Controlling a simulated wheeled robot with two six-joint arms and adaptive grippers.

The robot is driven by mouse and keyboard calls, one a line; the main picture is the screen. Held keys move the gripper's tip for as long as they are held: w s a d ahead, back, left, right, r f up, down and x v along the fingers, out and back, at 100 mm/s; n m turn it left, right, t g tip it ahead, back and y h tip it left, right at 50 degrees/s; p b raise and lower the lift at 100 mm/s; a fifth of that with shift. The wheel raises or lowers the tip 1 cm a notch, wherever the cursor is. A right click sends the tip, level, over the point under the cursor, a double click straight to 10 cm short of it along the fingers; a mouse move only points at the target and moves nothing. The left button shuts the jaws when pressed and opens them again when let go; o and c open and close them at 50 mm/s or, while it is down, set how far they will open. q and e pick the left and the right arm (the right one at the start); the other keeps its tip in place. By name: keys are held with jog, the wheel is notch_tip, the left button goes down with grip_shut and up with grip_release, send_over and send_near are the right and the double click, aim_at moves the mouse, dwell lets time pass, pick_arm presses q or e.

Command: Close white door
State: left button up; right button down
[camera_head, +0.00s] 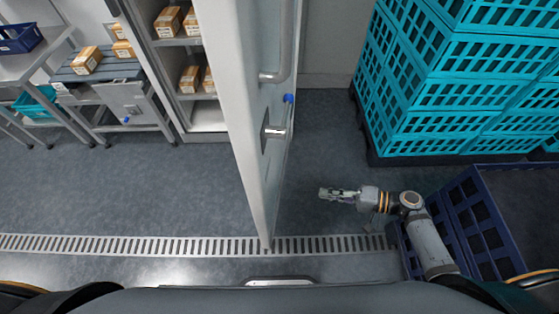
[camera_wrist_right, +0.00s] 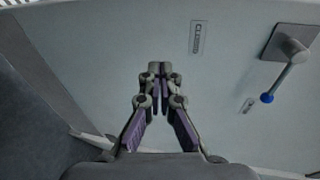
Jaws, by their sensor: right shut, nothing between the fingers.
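The white door (camera_head: 233,90) stands swung open in the middle of the head view, its edge toward me. A metal lever handle (camera_head: 273,131) with a blue tip and a long grab bar (camera_head: 285,45) are on its right-hand face. My right gripper (camera_head: 324,193) is shut and empty, to the right of the door and apart from it in the head view. In the right wrist view the shut fingers (camera_wrist_right: 158,72) point at the door face (camera_wrist_right: 225,95), with a "CLOSED" label and the lever handle (camera_wrist_right: 288,60) to the right. My left gripper is not in view.
Behind the door, an open cabinet with shelves (camera_head: 190,97) holds several boxes. Stacked teal crates (camera_head: 440,90) stand at the back right, and a dark blue crate (camera_head: 478,215) is by my right arm. A steel table (camera_head: 100,75) is at left. A floor drain grate (camera_head: 130,245) crosses the clear floor.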

notch_tip(320, 180, up, 10)
jog(key=s+a+n+g+y, duration=0.1)
jog(key=a+n+y, duration=0.1)
jog(key=y, duration=0.1)
jog(key=p, duration=0.5)
send_near(263, 174)
jog(key=a, duration=0.1)
jog(key=w+a, duration=0.1)
jog(key=a, duration=0.3)
jog(key=shift+w+a, duration=0.2)
jog(key=shift+w, duration=0.1)
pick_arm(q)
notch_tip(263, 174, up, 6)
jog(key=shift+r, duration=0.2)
pick_arm(e)
jog(key=shift+w+a+f, duration=0.1)
jog(key=shift+a+f, duration=0.15)
jog(key=shift+a, duration=0.4)
